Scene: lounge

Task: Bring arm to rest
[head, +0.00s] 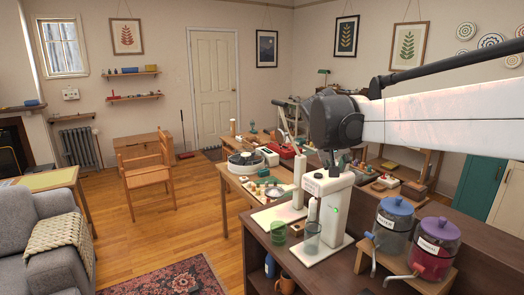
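My arm reaches in from the right edge at upper right, with a pale link ending in a dark joint. My gripper (331,164) hangs below that joint, small and dark, above or in front of the top of a white dispenser machine (338,208). I cannot tell whether it touches the machine. Its fingers are too small and dark to show whether they are open or shut. No held object is visible.
A clear glass (312,238) and a green cup (279,232) stand by the machine on the dark counter (345,276). Two lidded jars, blue (394,226) and purple (434,248), stand right. A cluttered wooden table (232,186) lies behind. Open floor (150,235) is left.

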